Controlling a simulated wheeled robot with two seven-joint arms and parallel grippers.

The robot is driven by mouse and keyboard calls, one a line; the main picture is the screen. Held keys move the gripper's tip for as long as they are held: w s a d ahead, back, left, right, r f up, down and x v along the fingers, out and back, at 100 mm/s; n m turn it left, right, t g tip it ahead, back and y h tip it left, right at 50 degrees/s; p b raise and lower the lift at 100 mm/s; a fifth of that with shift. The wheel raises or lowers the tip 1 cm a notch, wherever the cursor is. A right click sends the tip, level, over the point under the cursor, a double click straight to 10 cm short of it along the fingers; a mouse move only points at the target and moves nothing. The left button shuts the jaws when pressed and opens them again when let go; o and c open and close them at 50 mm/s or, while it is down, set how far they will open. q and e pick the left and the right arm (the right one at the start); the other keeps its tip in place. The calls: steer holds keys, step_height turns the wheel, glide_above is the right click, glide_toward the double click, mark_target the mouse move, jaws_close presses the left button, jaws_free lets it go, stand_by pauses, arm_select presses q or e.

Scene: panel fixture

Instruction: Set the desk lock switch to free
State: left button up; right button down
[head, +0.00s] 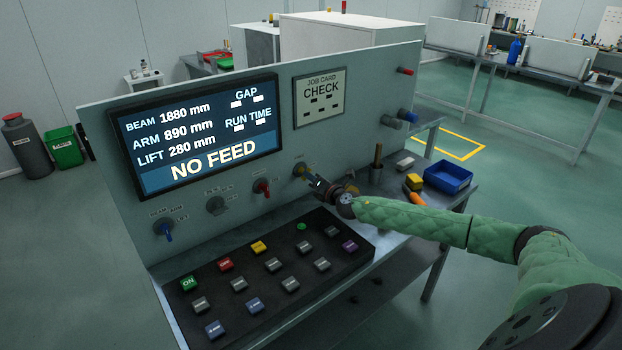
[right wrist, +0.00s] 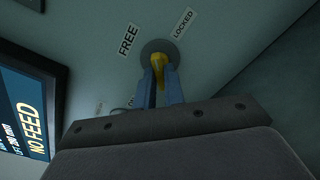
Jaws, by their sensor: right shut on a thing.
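The desk lock switch (head: 299,169) has a yellow handle and sits at the right end of a row of switches on the panel face. In the right wrist view its yellow handle (right wrist: 159,62) stands on a round grey base. The FREE label (right wrist: 128,40) is up and left of the base, and the LOCKED label (right wrist: 183,25) is up and right. My right gripper (head: 316,184) is at the switch, its two fingers (right wrist: 160,88) shut around the yellow handle. The fingers partly hide the handle, and I cannot tell which label it points to. My left gripper is not in view.
A red switch (head: 262,187), a grey one (head: 216,204) and a blue one (head: 165,229) line the panel to the left. A sloped button console (head: 270,272) lies below. A blue tray (head: 448,176) and yellow block (head: 414,181) stand on the desk at right. The screen (head: 205,138) reads NO FEED.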

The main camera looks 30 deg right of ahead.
arm_select(q)
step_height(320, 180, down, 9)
steer(key=p, duration=0.2)
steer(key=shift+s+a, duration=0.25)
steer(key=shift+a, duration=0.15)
arm_select(e)
steer(key=n, duration=0.9)
steer(key=shift+f, duration=0.2)
steer(key=c, duration=1.5)
jaws_free()
arm_select(q)
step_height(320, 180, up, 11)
steer(key=b, duration=0.2)
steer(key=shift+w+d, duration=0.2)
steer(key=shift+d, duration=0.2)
arm_select(e)
steer(key=s, duration=0.8)
steer(key=shift+d+r, duration=0.1)
steer(key=shift+d, duration=0.2)
